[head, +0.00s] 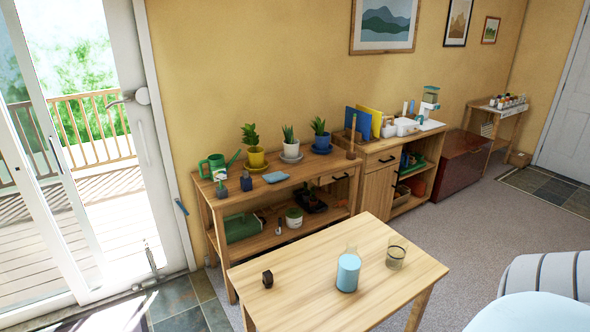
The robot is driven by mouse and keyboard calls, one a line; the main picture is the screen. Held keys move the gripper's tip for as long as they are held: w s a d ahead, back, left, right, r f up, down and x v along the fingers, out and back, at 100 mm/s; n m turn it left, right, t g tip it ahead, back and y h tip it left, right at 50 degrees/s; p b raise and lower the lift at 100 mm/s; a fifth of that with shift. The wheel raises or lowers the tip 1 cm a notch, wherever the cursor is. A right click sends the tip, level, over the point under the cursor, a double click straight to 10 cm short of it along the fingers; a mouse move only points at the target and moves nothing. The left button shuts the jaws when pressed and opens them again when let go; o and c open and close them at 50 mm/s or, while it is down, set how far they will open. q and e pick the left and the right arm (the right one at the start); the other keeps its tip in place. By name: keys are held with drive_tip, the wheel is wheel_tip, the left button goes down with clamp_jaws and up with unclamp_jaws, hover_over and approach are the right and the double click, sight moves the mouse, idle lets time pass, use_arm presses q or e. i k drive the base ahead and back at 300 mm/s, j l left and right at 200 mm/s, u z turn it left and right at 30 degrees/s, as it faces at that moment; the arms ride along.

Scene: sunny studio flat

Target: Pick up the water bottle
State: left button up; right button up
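A bottle-like vessel (348,273) stands upright on the wooden table in front of me. Its lower part is light blue and its narrower top is clear; it looks like the water bottle. A clear drinking glass (396,254) with a dark rim stands just right of it. Neither of my grippers is in view, and nothing is touching the bottle.
The wooden table (310,264) also holds a small dark object (267,279) at its left. Behind it are a plant shelf (222,205) and a cabinet (378,190). A striped seat (548,272) and a pale blue rounded surface (530,316) are at lower right.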

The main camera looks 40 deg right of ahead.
sight(348, 269)
drive_tip(key=z, duration=1.8)
